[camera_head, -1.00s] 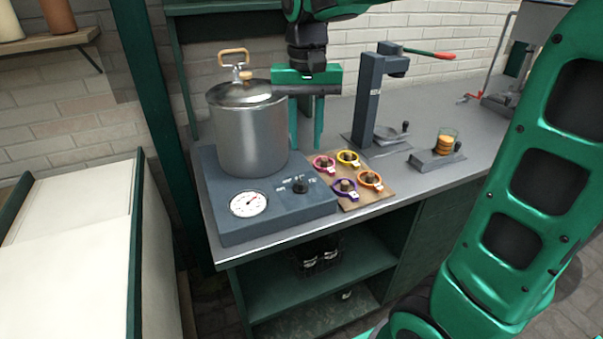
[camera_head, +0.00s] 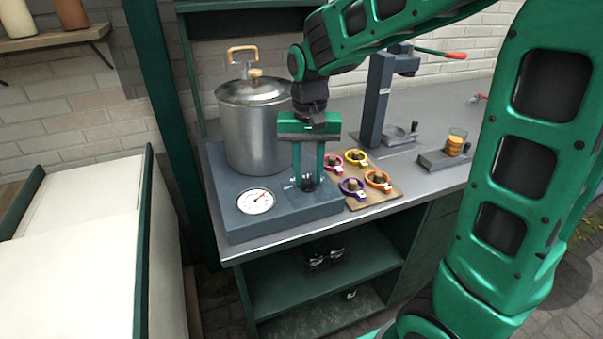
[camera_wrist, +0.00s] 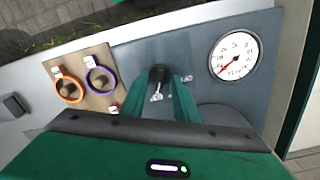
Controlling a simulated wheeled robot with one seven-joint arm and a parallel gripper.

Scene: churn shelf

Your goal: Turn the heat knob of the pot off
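The pot (camera_head: 253,135) is a lidded steel vessel with a wooden-handled crank on top. It stands on a dark blue-grey heating base (camera_head: 225,185). The small black heat knob (camera_head: 308,183) is on the top front of the base, right of a round white dial. My gripper (camera_head: 308,180) points down over the knob, its two green fingers apart on either side of it. The knob (camera_wrist: 158,74) also shows by the fingertips in the wrist view. Finger contact with the knob and its exact setting cannot be told.
The white dial (camera_head: 256,201) is left of the knob. Several coloured rings (camera_head: 352,187) sit on a wooden board (camera_head: 366,200) just right of the base.

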